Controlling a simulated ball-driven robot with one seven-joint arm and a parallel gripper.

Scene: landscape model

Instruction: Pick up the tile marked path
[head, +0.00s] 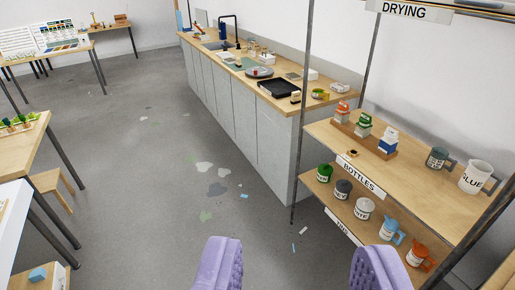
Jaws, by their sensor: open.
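My gripper (300,268) shows at the bottom of the head view as two purple ridged fingers, spread wide apart. Nothing is between them but grey floor. I cannot make out a tile marked path in this view. Small pieces lie on distant tables, too small to read.
A shelf unit (420,185) with labelled bottles and jugs stands close on the right. A counter (267,120) with a sink and a black tray (279,89) runs behind it. Tables stand at left, one with green pieces (18,122). The stained floor (150,180) between is open.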

